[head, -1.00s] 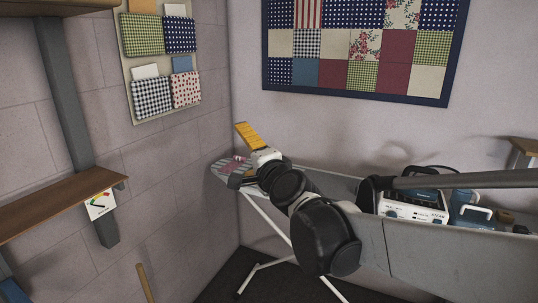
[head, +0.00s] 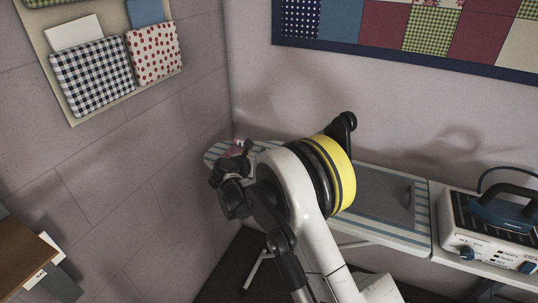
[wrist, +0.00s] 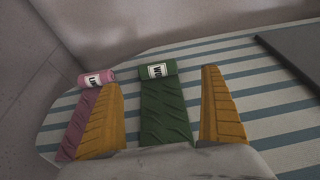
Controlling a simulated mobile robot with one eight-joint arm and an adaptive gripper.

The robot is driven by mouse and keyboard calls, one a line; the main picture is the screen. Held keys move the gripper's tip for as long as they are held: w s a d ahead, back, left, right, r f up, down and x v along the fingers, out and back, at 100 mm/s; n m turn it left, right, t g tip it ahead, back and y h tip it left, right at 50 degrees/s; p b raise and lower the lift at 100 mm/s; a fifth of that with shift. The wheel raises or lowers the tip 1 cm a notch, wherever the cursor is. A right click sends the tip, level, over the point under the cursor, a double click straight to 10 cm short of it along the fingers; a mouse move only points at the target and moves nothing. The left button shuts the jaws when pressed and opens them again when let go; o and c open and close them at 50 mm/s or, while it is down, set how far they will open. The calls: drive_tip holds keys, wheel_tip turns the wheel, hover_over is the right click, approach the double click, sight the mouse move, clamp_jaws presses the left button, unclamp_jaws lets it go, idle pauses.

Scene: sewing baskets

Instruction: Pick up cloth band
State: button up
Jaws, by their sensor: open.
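Two cloth bands, each with a rolled end bearing a white label, lie on the striped ironing board. The green band (wrist: 165,110) runs between my fingers in the wrist view, its roll just beyond them. The pink band (wrist: 97,79) lies to the left, partly hidden behind my left finger. Pink cloth also shows at the board's far end in the head view (head: 236,148). My gripper (wrist: 161,77) is open, with its ridged orange fingers on either side of the green band. Contact with the board cannot be told. In the head view, my arm hides most of this area.
The ironing board (wrist: 265,105) continues right, with a flat dark grey panel (wrist: 294,58) on it. A blue iron (head: 502,210) sits on a white steam station (head: 478,238) farther right. Walls stand close behind and left of the board. A brown shelf (head: 22,255) is at lower left.

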drive_tip(key=b+x, duration=0.3)
drive_tip(key=x, duration=0.6)
drive_tip(key=shift+w+a+b, duration=0.1)
drive_tip(key=shift+a+b, duration=0.1)
drive_tip(key=shift+b, duration=0.15)
drive_tip(key=shift+r, duration=0.15)
drive_tip(key=c, duration=1.2)
